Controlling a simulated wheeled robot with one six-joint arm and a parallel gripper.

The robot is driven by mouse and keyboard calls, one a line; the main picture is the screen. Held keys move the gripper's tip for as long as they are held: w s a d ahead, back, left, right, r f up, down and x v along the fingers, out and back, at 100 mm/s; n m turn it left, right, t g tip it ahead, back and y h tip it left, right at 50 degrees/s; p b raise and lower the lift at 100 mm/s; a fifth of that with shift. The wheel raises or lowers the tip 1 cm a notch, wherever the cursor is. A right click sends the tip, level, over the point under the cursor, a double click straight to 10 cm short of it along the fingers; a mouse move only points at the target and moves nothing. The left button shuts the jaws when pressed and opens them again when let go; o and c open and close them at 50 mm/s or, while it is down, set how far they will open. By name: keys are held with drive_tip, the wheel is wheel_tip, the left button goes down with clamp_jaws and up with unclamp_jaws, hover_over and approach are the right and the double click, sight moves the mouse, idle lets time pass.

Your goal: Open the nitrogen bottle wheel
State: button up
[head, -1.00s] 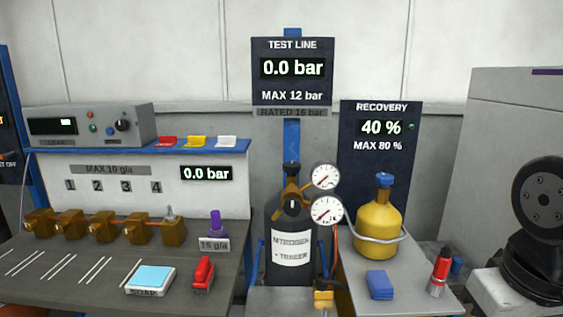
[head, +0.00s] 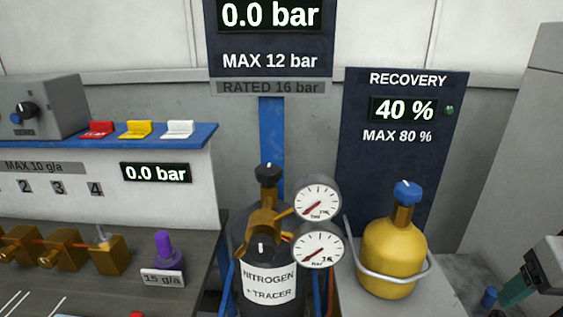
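The nitrogen bottle (head: 268,293) is dark, with a white "NITROGEN + TRACER" label, and stands upright at the lower middle of the head view. Its black wheel (head: 268,174), with a white mark, sits on top of the brass valve (head: 266,219). A second small dark knob (head: 261,249) with a white mark is lower on the front. Two round gauges (head: 318,199) (head: 318,245) are beside the valve, red needles pointing lower left. A grey-and-black part with a teal piece, apparently my gripper (head: 516,289), shows at the lower right edge, away from the bottle. Its opening is unclear.
The test line display (head: 270,40) reads 0.0 bar behind the bottle. A yellow recovery cylinder (head: 392,258) with a blue cap stands right, before a 40 % panel (head: 403,150). The bench (head: 190,290) with brass valves and a purple item is left. Air above the wheel looks clear.

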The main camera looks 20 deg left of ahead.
drive_tip(key=w+a+n+t+y, duration=0.1)
drive_tip(key=w+a+t, duration=0.1)
drive_tip(key=w+a, duration=0.2)
drive_tip(key=w+a+r+n+t+y, duration=0.1)
drive_tip(key=w+a+t, duration=0.1)
drive_tip(key=w+a, duration=0.3)
drive_tip(key=w+a+r+n+t+y, duration=0.1)
drive_tip(key=w+a+n+t, duration=0.1)
drive_tip(key=w, duration=0.8)
drive_tip(key=shift+a+r+t+y, duration=0.15)
drive_tip(key=shift+a+t, duration=0.1)
drive_tip(key=shift+a, duration=0.35)
drive_tip(key=shift+a+r+t+y, duration=0.15)
drive_tip(key=shift+a+t, duration=0.1)
drive_tip(key=shift+a, duration=0.3)
drive_tip(key=n+y, duration=0.7)
drive_tip(key=y, duration=0.5)
approach(263, 165)
drive_tip(key=shift+w+a+f+g, duration=0.25)
drive_tip(key=shift+w+a+g, duration=0.15)
drive_tip(key=shift+w+a, duration=0.45)
drive_tip(key=x, duration=0.6)
drive_tip(key=shift+a, duration=0.35)
drive_tip(key=shift+w+a, duration=0.3)
drive_tip(key=shift+a, duration=0.1)
drive_tip(key=c, duration=1)
